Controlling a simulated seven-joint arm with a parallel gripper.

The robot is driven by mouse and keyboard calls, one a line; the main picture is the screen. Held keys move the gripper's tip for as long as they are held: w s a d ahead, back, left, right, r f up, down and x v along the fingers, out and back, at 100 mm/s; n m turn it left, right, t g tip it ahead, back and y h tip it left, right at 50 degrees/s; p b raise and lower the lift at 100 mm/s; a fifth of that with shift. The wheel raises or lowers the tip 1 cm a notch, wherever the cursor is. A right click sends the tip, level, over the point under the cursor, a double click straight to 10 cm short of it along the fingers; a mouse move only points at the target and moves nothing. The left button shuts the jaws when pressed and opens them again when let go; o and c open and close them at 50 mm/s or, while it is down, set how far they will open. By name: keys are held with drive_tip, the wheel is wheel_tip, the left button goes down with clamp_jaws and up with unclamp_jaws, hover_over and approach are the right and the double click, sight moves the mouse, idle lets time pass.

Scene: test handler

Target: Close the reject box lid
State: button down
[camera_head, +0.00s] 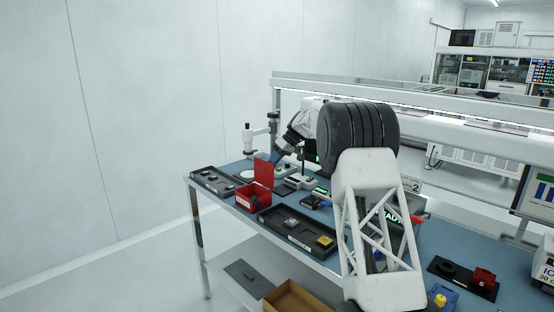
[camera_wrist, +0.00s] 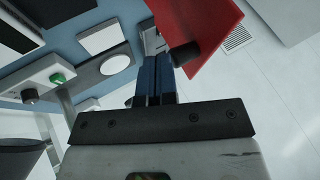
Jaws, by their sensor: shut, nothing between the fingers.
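The red reject box (camera_head: 251,197) sits near the front edge of the blue bench, with dark contents inside. Its red lid (camera_head: 263,172) stands upright at the back of the box, so the box is open. My gripper (camera_head: 275,157) is just behind and above the lid, to its right. In the wrist view, my gripper's blue fingers (camera_wrist: 158,62) are together and hold nothing. The red lid (camera_wrist: 207,22) is close beyond them, with a dark round piece by its lower edge. I cannot tell whether the fingers touch the lid.
A black tray (camera_head: 272,228) with small parts lies right of the box, and another tray (camera_head: 205,184) lies left. A microscope-like stand (camera_head: 249,140) is behind. A device with a green button (camera_wrist: 57,78) is left in the wrist view. My arm hides part of the bench.

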drive_tip(key=shift+s+a+r, duration=0.1)
idle(0.4)
drive_tip(key=s+a+f+n+t+h, duration=0.2)
drive_tip(key=s+a+f+t+h, duration=0.4)
drive_tip(key=s+a, duration=0.6)
drive_tip(key=t+h, duration=0.2)
drive_tip(key=shift+h, duration=0.3)
idle(1.9)
drive_tip(key=shift+a, duration=0.1)
